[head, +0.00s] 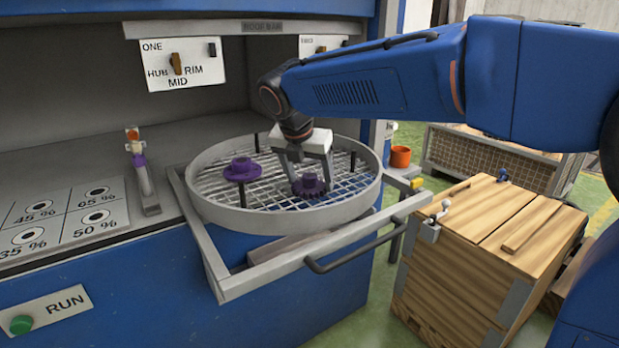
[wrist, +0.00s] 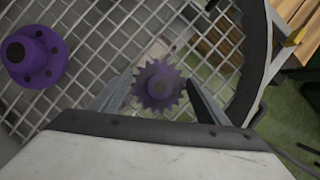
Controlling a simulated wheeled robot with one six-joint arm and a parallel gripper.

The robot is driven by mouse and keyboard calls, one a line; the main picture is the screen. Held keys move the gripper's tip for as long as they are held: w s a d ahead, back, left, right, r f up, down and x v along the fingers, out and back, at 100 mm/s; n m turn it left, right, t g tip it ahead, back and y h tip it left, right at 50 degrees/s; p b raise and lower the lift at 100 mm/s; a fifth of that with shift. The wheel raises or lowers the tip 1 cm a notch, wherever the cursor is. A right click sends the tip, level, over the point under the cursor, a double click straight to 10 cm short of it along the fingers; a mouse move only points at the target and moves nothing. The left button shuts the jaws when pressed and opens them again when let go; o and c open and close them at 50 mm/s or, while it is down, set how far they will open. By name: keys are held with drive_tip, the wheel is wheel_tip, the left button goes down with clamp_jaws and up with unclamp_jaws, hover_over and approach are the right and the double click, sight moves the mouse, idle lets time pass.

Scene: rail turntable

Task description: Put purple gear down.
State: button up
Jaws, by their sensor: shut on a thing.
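A dark purple gear (head: 309,185) is between the fingers of my gripper (head: 303,172), low over the wire mesh of the round grey basket (head: 230,216). I cannot tell whether the gear touches the mesh. In the wrist view the toothed purple gear (wrist: 158,85) sits between the two fingertips of my gripper (wrist: 160,88). My gripper is shut on it.
Black posts (head: 353,161) stand up inside the basket. The basket sits on a pulled-out frame with a handle (head: 352,254). A wooden crate (head: 490,260) and an orange cup (head: 400,157) are to the right. Bare mesh lies between hub and gear.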

drive_tip(key=o, duration=1.6)
drive_tip(key=shift+c, duration=0.2)
drive_tip(key=v, duration=1.2)
drive_tip(key=s+d+f+m, duration=0.2)
drive_tip(key=s+d+m, duration=0.1)
drive_tip(key=d, duration=0.3)
drive_tip(key=s+d+f+m, duration=0.3)
drive_tip(key=d+m, duration=0.3)
drive_tip(key=d, duration=0.1)
drive_tip(key=s+d+f+m+y, duration=0.1)
drive_tip(key=s+d+f+m, duration=0.1)
drive_tip(key=d, duration=0.5)
drive_tip(key=shift+s+f+m, duration=0.1)
drive_tip(key=shift+s+m, duration=0.15)
drive_tip(key=shift+m, duration=0.4)
drive_tip(key=shift+s+f+m, duration=0.15)
drive_tip(key=shift+s+m, duration=0.05)
drive_tip(key=shift+m, duration=0.45)
drive_tip(key=s+d+f+m, duration=0.5)
drive_tip(key=s+f+m, duration=0.3)
drive_tip(key=m, duration=0.1)
drive_tip(key=s+d+f+m, duration=0.6)
drive_tip(key=s+f+m, duration=0.2)
drive_tip(key=m, duration=0.1)
drive_tip(key=shift+s+f+y, duration=0.25)
drive_tip(key=shift+f+y, duration=0.1)
drive_tip(key=shift+y, duration=0.05)
drive_tip(key=shift+d, duration=0.1)
